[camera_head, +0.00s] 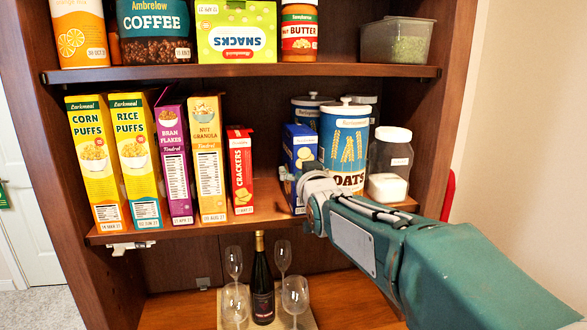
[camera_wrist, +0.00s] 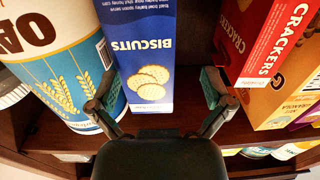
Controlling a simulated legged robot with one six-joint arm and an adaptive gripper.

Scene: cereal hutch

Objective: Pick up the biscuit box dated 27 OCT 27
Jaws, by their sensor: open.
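The blue biscuit box (camera_head: 299,143) stands on the middle shelf, between the red crackers box and the oats canister. In the wrist view the biscuit box (camera_wrist: 138,40) appears upside down, with "BISCUITS" and round biscuits on its face. No date can be read on it. My gripper (camera_head: 292,187) is in front of the lower part of the box and hides some of it. In the wrist view my gripper (camera_wrist: 157,82) is open, with one finger on each side of the box. The left finger is close to the box edge; the right has a gap.
The oats canister (camera_head: 344,145) stands close on the right, with a white-lidded jar (camera_head: 391,155) beyond. The crackers box (camera_head: 240,165) and several cereal boxes stand left. Wine glasses (camera_head: 295,296) and a bottle (camera_head: 262,285) stand below. The upper shelf (camera_head: 240,72) overhangs.

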